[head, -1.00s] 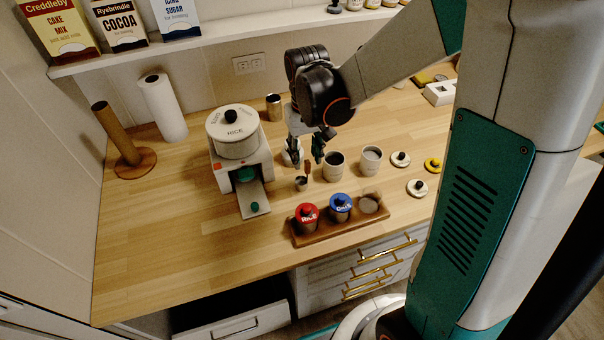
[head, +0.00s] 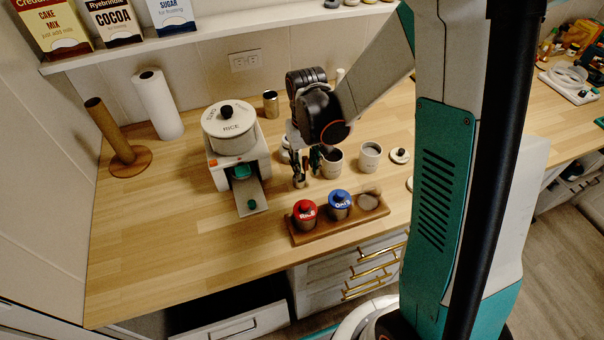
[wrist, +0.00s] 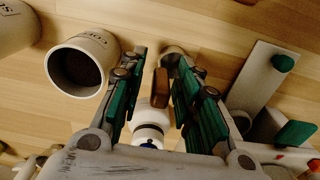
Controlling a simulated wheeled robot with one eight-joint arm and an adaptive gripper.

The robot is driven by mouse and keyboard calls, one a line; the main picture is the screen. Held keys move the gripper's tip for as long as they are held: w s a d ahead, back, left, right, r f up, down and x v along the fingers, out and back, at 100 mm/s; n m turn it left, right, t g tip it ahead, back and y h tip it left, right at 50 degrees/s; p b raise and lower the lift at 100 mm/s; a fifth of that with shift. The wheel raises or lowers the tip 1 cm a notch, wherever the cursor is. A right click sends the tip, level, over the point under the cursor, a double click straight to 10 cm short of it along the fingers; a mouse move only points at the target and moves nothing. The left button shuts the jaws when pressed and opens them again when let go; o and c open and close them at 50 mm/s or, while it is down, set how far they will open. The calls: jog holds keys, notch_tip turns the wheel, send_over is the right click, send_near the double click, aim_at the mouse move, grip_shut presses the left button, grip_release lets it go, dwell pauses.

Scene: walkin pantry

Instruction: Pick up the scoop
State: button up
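The scoop is a small metal cup with a brown handle. In the head view its cup (head: 299,181) stands on the wooden counter in front of my gripper (head: 307,172), and the fingers partly hide it. In the wrist view the brown handle (wrist: 160,88) lies between the two green-padded fingers of my gripper (wrist: 158,62). The scoop's cup (wrist: 173,54) shows beyond the handle near the fingertips. My gripper is open, with a gap visible beside the handle. It points down at the counter.
Grey canisters (head: 370,156) stand close at the right. A wooden tray (head: 312,236) with red-lidded and blue-lidded jars is in front.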

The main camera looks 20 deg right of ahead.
grip_shut()
